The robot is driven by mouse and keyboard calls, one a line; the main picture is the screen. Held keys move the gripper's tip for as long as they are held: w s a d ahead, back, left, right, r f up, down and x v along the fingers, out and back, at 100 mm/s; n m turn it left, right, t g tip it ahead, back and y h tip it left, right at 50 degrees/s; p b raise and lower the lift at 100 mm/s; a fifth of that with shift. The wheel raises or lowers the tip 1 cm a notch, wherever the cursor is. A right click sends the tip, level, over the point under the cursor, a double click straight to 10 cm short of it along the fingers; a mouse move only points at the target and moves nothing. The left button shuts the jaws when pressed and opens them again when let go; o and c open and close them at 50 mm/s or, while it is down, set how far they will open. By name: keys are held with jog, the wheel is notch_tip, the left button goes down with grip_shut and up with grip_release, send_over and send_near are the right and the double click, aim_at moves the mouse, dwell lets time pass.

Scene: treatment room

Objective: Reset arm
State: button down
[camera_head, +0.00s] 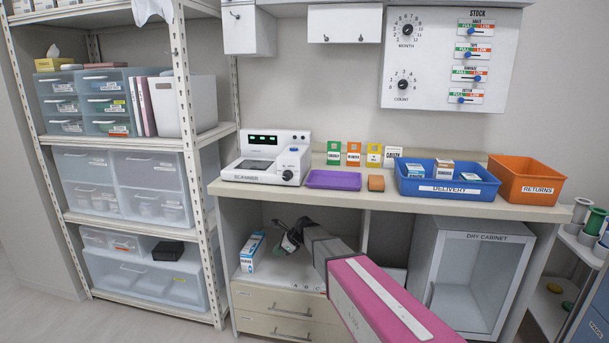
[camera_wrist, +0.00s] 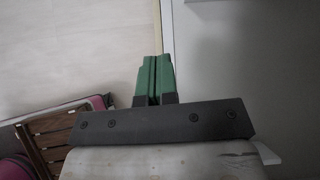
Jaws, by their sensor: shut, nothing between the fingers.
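My arm reaches forward under the counter (camera_head: 335,193), into the open lower bay. My gripper (camera_head: 288,240) is near the bay's middle, above the bay shelf (camera_head: 285,276). In the wrist view my gripper (camera_wrist: 154,68) shows two green fingers pressed together, with nothing between them. A blue and white box (camera_head: 252,252) stands on the bay shelf to the left of my gripper, apart from it.
A white dry cabinet (camera_head: 483,237) stands right of my arm. Drawers (camera_head: 272,301) lie below the bay shelf. On the counter are a scanner (camera_head: 267,158), a purple tray (camera_head: 333,180), a blue delivery bin (camera_head: 447,188) and an orange returns bin (camera_head: 527,181). A storage rack (camera_head: 184,130) stands left.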

jog(key=s+d+f+n+g+h, duration=0.1)
jog(key=s+d+n+h, duration=0.7)
jog(key=s+d+n, duration=1.1)
jog(key=s+d, duration=0.7)
jog(key=d, duration=0.4)
jog(key=shift+s+g, duration=0.25)
jog(key=shift+g, duration=0.05)
